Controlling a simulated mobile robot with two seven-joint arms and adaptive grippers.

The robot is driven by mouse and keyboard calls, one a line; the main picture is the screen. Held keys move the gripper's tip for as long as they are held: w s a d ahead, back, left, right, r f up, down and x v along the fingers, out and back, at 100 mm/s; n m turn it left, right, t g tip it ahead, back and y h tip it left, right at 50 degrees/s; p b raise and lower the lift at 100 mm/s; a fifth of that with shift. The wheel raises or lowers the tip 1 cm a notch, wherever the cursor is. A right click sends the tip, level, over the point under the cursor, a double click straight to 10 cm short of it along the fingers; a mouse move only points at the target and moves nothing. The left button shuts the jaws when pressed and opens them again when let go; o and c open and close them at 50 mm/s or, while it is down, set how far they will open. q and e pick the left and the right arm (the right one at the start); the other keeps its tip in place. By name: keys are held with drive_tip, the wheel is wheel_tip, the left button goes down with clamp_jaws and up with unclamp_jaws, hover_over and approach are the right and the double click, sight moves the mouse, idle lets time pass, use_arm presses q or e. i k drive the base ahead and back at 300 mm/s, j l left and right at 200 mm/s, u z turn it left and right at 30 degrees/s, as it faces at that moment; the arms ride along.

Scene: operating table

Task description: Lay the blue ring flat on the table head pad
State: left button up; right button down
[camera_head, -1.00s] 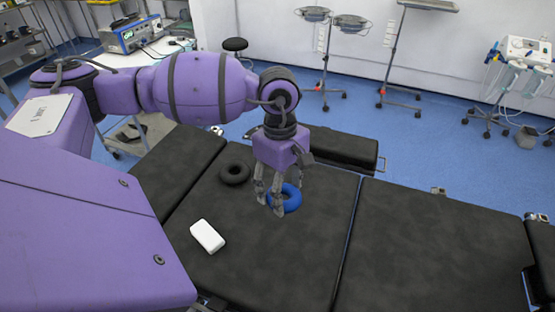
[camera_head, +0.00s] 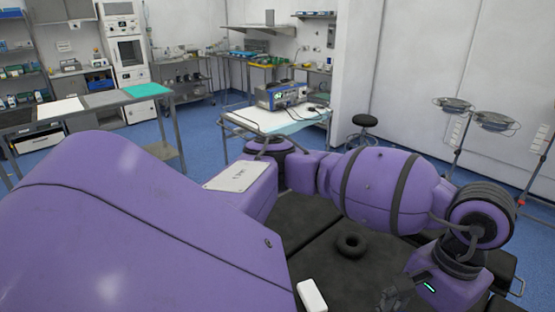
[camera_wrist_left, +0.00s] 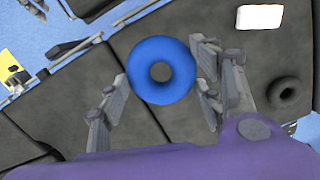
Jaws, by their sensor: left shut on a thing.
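The blue ring (camera_wrist_left: 179,89) shows in the left wrist view, between the fingers of my left gripper (camera_wrist_left: 160,92), which is shut on it. I look down on the ring; its height above the dark pad is hard to tell. In the head view the left gripper (camera_head: 395,297) is at the bottom right edge, partly cut off, and the blue ring is out of sight. The table head pad (camera_head: 302,216) is the dark section beyond a seam, partly hidden by my arm. No ring lies on its visible part. My right gripper is not in view.
A black ring (camera_head: 352,246) lies on the neighbouring dark section near the seam. A white block (camera_head: 311,296) lies nearer, at the bottom edge. A trolley with a blue device (camera_head: 281,96) stands behind the head end. A stool (camera_head: 364,123) stands behind my arm.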

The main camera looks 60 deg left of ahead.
sight(280, 225)
drive_tip(key=k+j, duration=0.6)
drive_tip(key=j, duration=0.95)
